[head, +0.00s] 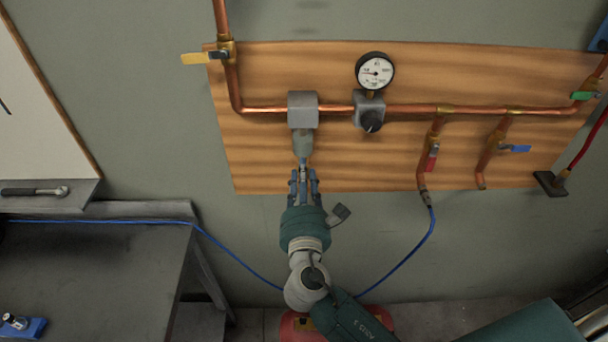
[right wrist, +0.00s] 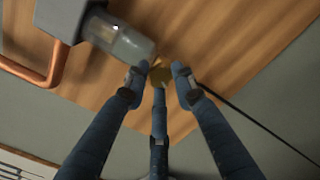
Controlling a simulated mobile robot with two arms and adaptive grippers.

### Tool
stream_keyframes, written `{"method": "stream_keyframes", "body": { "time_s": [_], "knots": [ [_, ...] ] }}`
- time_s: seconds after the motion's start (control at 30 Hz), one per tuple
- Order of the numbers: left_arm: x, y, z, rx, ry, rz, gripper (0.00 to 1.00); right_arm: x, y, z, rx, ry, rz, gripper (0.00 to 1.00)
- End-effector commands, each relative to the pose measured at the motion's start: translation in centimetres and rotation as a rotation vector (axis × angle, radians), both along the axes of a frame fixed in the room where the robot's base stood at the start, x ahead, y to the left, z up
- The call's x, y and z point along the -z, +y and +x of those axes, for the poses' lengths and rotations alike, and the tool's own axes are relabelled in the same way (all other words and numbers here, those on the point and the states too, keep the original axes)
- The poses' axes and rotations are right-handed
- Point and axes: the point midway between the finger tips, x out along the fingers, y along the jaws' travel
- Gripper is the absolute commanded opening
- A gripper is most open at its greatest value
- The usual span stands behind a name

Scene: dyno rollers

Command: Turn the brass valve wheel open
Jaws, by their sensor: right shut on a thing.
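A small brass piece, apparently the brass valve wheel (right wrist: 161,75), shows between my right fingertips in the right wrist view, just beyond the end of a cloudy bowl (right wrist: 128,42). In the head view this bowl (head: 303,145) hangs below a grey block (head: 303,110) on the copper pipe. My right gripper (head: 304,174) reaches up from below with its fingers right under the bowl. In the right wrist view the right gripper (right wrist: 162,78) is closed around the brass piece; the fingers partly cover it. In the head view the wheel cannot be made out. My left gripper is not in view.
A wooden board (head: 270,75) carries copper pipes, a round gauge (head: 375,71) over a black knob (head: 371,121), and yellow, red, blue and green valve levers. A blue hose (head: 405,260) loops below. A dark bench (head: 90,275) stands left. The wall beside the gripper is clear.

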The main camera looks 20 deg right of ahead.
Motion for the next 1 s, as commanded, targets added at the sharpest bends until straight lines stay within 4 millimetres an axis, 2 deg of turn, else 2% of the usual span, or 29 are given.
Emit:
{"method": "stream_keyframes", "body": {
  "time_s": [0.03, 0.57, 0.6, 0.67, 1.0],
  "knots": [
    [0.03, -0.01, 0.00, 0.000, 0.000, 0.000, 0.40, 0.50, 0.32, -0.09, -0.007, 0.012, -0.006, 0.00],
    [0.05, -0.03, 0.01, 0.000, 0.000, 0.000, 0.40, 0.91, 0.33, -0.19, -0.007, 0.025, -0.024, 0.00],
    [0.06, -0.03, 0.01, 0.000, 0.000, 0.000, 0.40, 0.94, 0.33, -0.20, -0.007, 0.025, -0.024, 0.34],
    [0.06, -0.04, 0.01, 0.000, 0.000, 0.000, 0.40, 0.91, 0.31, -0.20, -0.006, 0.025, -0.024, 0.45],
    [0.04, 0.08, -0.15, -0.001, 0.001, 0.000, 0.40, 0.52, 0.19, -0.39, -0.003, 0.017, -0.025, 0.45]
  ]
}}
